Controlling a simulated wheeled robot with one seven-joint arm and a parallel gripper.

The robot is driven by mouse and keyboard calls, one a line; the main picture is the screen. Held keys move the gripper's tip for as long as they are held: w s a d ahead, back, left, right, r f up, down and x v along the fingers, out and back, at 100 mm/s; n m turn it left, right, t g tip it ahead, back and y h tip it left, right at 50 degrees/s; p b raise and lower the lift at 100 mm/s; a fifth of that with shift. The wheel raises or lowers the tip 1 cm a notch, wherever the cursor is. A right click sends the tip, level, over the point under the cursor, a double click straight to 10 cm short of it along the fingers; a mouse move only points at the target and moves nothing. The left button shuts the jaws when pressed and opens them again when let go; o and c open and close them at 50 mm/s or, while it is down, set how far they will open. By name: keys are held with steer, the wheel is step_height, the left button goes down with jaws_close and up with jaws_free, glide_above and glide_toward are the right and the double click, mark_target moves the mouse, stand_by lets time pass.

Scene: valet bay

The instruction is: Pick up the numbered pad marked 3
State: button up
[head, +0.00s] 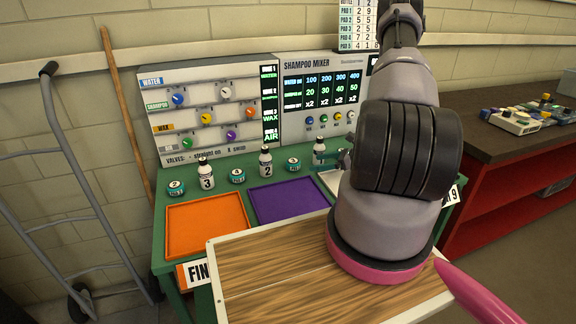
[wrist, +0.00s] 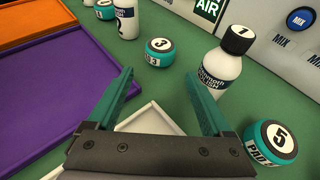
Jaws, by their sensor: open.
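The pad marked 3 (wrist: 158,58) is a small teal round pad with a white top and a black 3. In the wrist view it stands on the green table beyond my fingertips, between bottle 2 and bottle 1. In the head view pad 3 (head: 293,165) is behind the purple tray. My gripper (wrist: 160,76) is open, with its two teal fingers apart and nothing between them. The pad is ahead of the fingers and apart from them. In the head view my arm hides most of my gripper.
Bottle 1 (wrist: 220,68) stands close right of pad 3, and bottle 2 (wrist: 127,22) to its left. Pad 5 (wrist: 268,142) is right of my gripper. A white tray (wrist: 152,117) lies below the fingers. Purple (wrist: 60,85) and orange (head: 205,228) trays lie left. A mixer panel (head: 325,95) stands behind.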

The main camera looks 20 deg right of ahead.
mark_target(298, 170)
steer(key=x, duration=0.9)
steer(key=shift+w+a, duration=0.15)
steer(key=shift+c, duration=0.3)
steer(key=c, duration=1)
steer(key=shift+c, duration=0.2)
